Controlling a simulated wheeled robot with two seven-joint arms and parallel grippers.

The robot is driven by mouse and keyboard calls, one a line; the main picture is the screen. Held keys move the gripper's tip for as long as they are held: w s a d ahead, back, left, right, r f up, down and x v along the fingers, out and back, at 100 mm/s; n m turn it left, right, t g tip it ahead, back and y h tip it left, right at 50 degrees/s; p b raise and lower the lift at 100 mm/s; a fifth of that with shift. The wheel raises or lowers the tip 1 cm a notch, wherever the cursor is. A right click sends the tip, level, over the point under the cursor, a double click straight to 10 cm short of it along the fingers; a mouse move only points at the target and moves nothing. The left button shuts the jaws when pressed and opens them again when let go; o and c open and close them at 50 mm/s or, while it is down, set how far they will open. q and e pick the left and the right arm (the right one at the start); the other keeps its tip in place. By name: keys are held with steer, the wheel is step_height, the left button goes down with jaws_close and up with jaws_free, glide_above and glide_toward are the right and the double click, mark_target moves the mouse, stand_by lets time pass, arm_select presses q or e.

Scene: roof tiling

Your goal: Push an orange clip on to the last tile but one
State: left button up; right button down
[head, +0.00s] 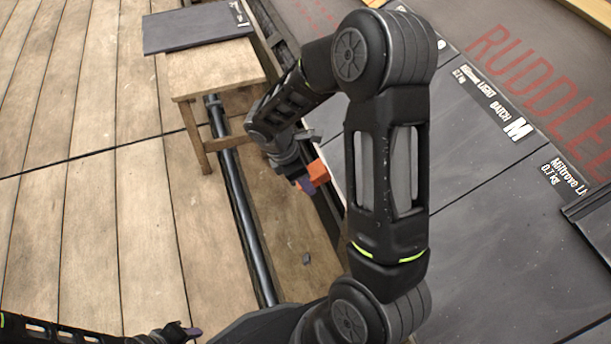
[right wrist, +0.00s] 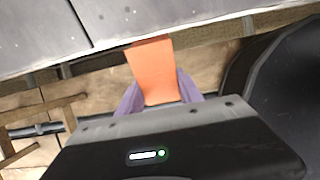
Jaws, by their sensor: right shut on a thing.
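An orange clip (head: 318,171) is between the purple fingers of my right gripper (head: 305,185), which is shut on it at the lower edge of the roof. In the right wrist view the clip (right wrist: 153,75) points up, and its far end meets or overlaps the edge of the grey tiles (right wrist: 190,18); I cannot tell whether it touches. A seam between two tiles shows left of the clip. The laid tiles (head: 465,225) also fill the right of the head view, partly hidden by my right arm. My left gripper (head: 182,333) is at the bottom left, its jaws unclear.
A wooden stool (head: 215,68) with a loose dark tile (head: 195,27) on it stands at the upper left. A dark pipe (head: 238,205) runs along the plank deck. A small dark piece (head: 306,259) lies below the roof edge. Another tile (head: 592,220) overlaps at far right.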

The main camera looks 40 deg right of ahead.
mark_target(317, 169)
steer(key=shift+w+a+f+b, duration=0.1)
steer(key=shift+a+f+b, duration=0.25)
steer(key=shift+f, duration=0.4)
steer(key=shift+r, duration=0.15)
stand_by(0.4)
steer(key=shift+d+r+p, duration=0.3)
steer(key=shift+p, duration=0.3)
steer(key=shift+d+r+p, duration=0.25)
steer(key=shift+p, duration=0.1)
steer(key=shift+d+r+p, duration=0.2)
steer(key=shift+d+p, duration=0.1)
steer(key=shift+d, duration=0.05)
steer(key=shift+s+d+r+p, duration=0.4)
steer(key=shift+s+d+p, duration=0.05)
steer(key=shift+s+d, duration=0.1)
stand_by(1.0)
steer(key=shift+s+d+r+p, duration=0.15)
steer(key=shift+d+r+p, duration=0.25)
steer(key=shift+d, duration=0.1)
stand_by(0.6)
